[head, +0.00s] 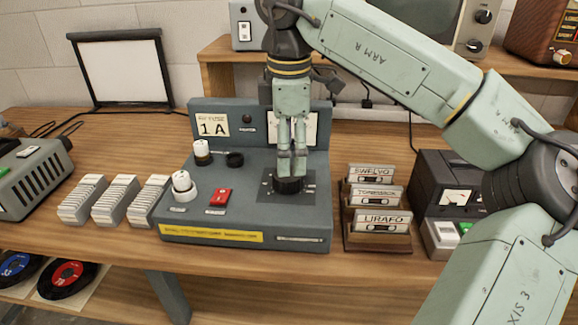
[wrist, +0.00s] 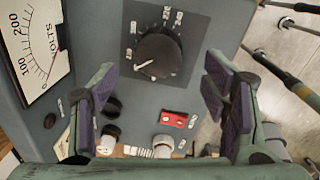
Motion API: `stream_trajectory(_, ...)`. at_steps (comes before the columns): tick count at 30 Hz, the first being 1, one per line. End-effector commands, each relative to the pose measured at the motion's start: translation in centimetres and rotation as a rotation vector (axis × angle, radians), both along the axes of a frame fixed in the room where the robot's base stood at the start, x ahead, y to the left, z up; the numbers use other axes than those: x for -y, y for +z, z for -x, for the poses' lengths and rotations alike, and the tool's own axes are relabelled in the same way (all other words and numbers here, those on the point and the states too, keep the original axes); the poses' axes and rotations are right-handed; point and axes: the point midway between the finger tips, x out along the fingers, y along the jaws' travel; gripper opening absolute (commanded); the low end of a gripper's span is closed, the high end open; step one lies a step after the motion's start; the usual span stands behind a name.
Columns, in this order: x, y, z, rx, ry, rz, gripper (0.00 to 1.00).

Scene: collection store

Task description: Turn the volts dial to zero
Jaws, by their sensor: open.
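The volts dial is a black round knob on a dark square plate of the grey console. The wrist view shows the knob (wrist: 160,56) with a white pointer towards the lower left and numbers around it. In the head view the knob (head: 289,186) is partly hidden by my gripper (head: 292,168). My gripper points down just above the knob. In the wrist view its purple-padded fingers (wrist: 163,92) are apart, with nothing between them. I cannot tell any contact. A white VOLTS meter (wrist: 34,42) stands behind the dial; its exact reading is unclear.
The console (head: 185,215) also carries a red switch (head: 219,196), white knobs (head: 182,182) and a black socket (head: 235,160). Cassettes in a wooden rack (head: 377,232) stand close on the right. Card stacks (head: 117,198) stand on the left.

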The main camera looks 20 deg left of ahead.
Motion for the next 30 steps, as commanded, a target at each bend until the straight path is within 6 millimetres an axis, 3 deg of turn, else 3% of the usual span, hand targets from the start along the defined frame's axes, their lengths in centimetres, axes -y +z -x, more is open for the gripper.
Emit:
stream_trajectory(6,-0.1,-3.7,-0.2,-0.003,0.002,-0.001,0.68)
stream_trajectory(12,-0.2,-5.4,-0.3,-0.001,0.002,-0.003,0.68)
stream_trajectory(21,-0.2,-5.6,-0.3,0.0,0.001,-0.002,0.68)
stream_trajectory(30,-0.2,-5.6,-0.3,0.0,0.002,-0.002,0.48)
